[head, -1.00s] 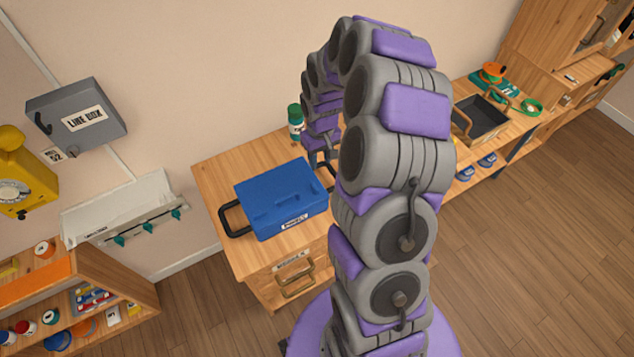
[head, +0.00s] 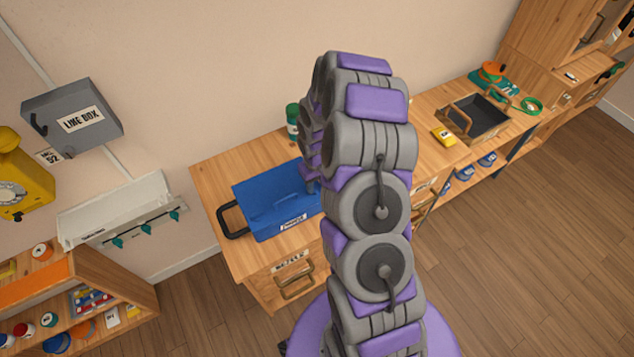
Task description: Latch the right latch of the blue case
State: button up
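The blue case (head: 268,203) sits on the wooden cabinet top, with a white label on its front face. The right side of the case and the right latch are hidden behind my arm. My arm reaches over from the front and bends down at the case's right end. My gripper's fingers are hidden behind the arm links, so I cannot tell whether they touch the case or the latch.
A green bottle (head: 293,122) stands behind the case. A yellow object (head: 443,136) and a dark tray (head: 478,118) lie on the counter to the right. A grey box (head: 75,117) hangs on the wall at left. The cabinet top left of the case is clear.

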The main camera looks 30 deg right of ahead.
jog(key=shift+a+r, duration=0.1)
jog(key=shift+a, duration=0.75)
jog(key=shift+c, duration=0.6)
jog(key=shift+a, duration=0.2)
jog(key=c, duration=0.3)
jog(key=shift+d, duration=0.55)
grip_shut()
jog(key=shift+d, duration=0.3)
jog(key=shift+a, duration=0.1)
